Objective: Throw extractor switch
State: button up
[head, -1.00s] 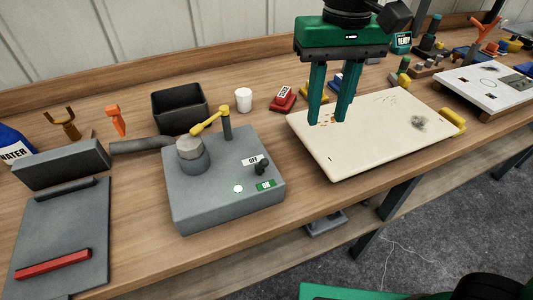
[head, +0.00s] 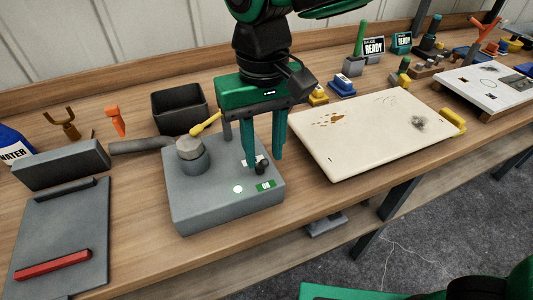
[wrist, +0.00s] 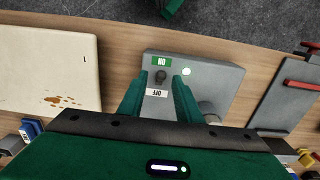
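The extractor switch is a small black toggle (head: 261,168) on top of a grey box (head: 205,207). A green ON label (head: 266,185) is at its near side, and a white OFF label (head: 250,161) behind it is partly hidden by a finger. In the wrist view the toggle (wrist: 161,76) stands between the ON label (wrist: 162,61) and the OFF label (wrist: 157,93). My gripper (head: 264,163) is open and empty, pointing down over the box, its fingers to either side of the toggle. I cannot tell whether they touch it or which way the toggle leans.
A round white spot (head: 238,189) is beside the ON label. A capped post (head: 191,157) and a yellow lever (head: 206,122) are on the box's left and back. A stained cream board (head: 365,145) lies to the right, and a black bin (head: 180,108) stands behind.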

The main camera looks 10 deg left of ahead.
jog(key=shift+f, duration=1.25)
jog(key=shift+c, duration=0.7)
